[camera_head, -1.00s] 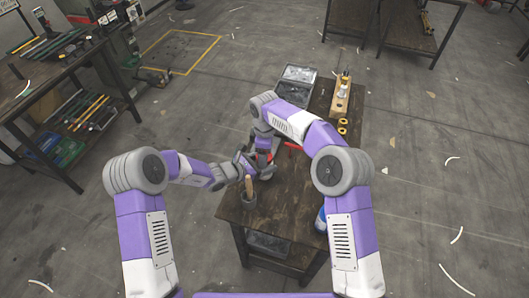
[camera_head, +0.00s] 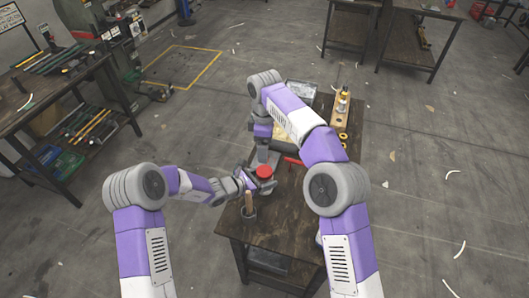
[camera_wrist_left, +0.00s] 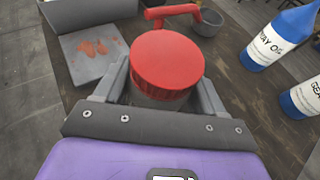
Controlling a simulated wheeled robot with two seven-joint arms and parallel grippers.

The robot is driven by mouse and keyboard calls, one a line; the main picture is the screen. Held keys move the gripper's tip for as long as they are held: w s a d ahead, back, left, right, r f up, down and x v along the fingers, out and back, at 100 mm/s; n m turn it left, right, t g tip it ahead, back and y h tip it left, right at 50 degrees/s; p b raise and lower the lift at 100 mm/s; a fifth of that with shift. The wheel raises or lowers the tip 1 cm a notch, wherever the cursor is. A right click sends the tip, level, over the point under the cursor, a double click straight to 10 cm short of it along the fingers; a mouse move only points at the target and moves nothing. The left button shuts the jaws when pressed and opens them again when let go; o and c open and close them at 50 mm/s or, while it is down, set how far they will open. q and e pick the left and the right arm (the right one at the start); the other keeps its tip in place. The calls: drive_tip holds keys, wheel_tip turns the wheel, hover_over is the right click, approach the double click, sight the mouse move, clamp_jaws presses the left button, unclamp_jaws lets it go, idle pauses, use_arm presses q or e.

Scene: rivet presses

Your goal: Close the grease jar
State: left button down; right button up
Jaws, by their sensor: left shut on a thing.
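The grease jar shows in the left wrist view as a round red lid (camera_wrist_left: 167,60) on top of a dull grey jar body (camera_wrist_left: 155,98). Whether the lid is fully seated cannot be told. In the head view the red lid (camera_head: 263,171) is above the wooden table. My left gripper (camera_head: 262,184) is shut on the jar body below the lid; its fingers (camera_wrist_left: 162,95) flank the jar in the wrist view. My right gripper (camera_head: 263,160) is just beyond the lid in the head view, and its fingertips are hidden.
A cup with a wooden-handled brush (camera_head: 249,205) stands near the table's left edge. A red bar (camera_head: 293,161) lies right of the jar. Blue bottles (camera_wrist_left: 284,38) stand to the right in the wrist view. A wooden rack (camera_head: 341,110) and metal box (camera_head: 301,92) are at the back.

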idle(0.3)
use_arm(q)
unclamp_jaws()
drive_tip(key=p+v, duration=0.1)
drive_tip(key=v, duration=0.6)
drive_tip(key=shift+s+a, duration=0.15)
drive_tip(key=shift+a, duration=0.05)
drive_tip(key=shift+r, duration=0.1)
idle(0.3)
